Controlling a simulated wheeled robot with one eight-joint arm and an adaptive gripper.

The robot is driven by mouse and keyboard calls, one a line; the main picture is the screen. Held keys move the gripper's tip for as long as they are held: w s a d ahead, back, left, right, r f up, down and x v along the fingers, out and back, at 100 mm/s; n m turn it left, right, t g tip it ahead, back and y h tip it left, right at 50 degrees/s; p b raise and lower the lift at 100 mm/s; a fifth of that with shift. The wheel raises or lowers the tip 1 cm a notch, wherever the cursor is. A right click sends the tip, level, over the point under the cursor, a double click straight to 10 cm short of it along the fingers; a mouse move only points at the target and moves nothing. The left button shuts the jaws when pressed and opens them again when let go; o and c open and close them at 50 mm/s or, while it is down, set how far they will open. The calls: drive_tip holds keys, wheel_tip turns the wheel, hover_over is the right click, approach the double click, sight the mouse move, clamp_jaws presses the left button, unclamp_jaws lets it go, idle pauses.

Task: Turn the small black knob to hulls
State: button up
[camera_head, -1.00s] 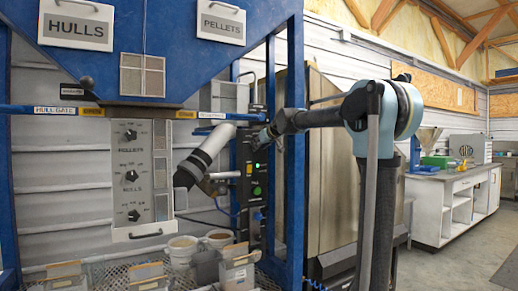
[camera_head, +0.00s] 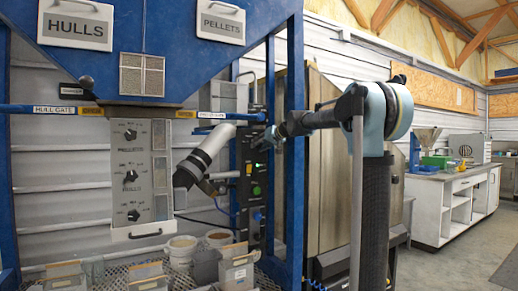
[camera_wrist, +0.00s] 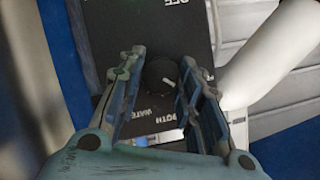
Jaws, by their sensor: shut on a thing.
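The small black knob (camera_wrist: 160,74) is round and sits on a black panel (camera_wrist: 155,25) in the wrist view. A short pale mark on the knob points to the lower right. My gripper (camera_wrist: 161,85) has one finger on each side of the knob and is shut on it. White lettering reading BOTH and WATER shows below the knob, and OFF near the top edge. Other lettering beside the fingers is partly hidden. In the head view my gripper (camera_head: 270,138) is at the upper part of the black control panel (camera_head: 246,160), and the knob cannot be made out there.
A white pipe (camera_head: 208,150) runs just left of the panel and shows at right in the wrist view (camera_wrist: 275,60). A blue frame post (camera_head: 293,160) stands right of the panel. A grey panel with larger knobs (camera_head: 131,178) hangs further left.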

drive_tip(key=shift+d+m, duration=0.1)
drive_tip(key=shift+m, duration=0.2)
idle(0.4)
drive_tip(key=o, duration=1.1)
drive_tip(key=shift+c, duration=0.2)
drive_tip(key=v, duration=1.1)
drive_tip(key=shift+d, duration=0.55)
drive_tip(key=shift+s+f, duration=0.1)
drive_tip(key=shift+s, duration=0.05)
drive_tip(key=s+d+f+m+g+h, duration=0.1)
drive_tip(key=s+d+f, duration=0.5)
drive_tip(key=s+f, duration=0.9)
drive_tip(key=s+d+f+m+g+h, duration=0.1)
drive_tip(key=s+d+f+g+h, duration=0.3)
drive_tip(key=s+f, duration=1.1)
drive_tip(key=s+d+f+g+h, duration=0.2)
drive_tip(key=s+d+f+h, duration=0.2)
drive_tip(key=s+d+f, duration=0.5)
drive_tip(key=s+f, duration=0.6)
drive_tip(key=f, duration=0.5)
drive_tip(key=shift+s+f+m+g, duration=0.15)
drive_tip(key=shift+f+m+g, duration=0.05)
drive_tip(key=shift+m+g, duration=0.2)
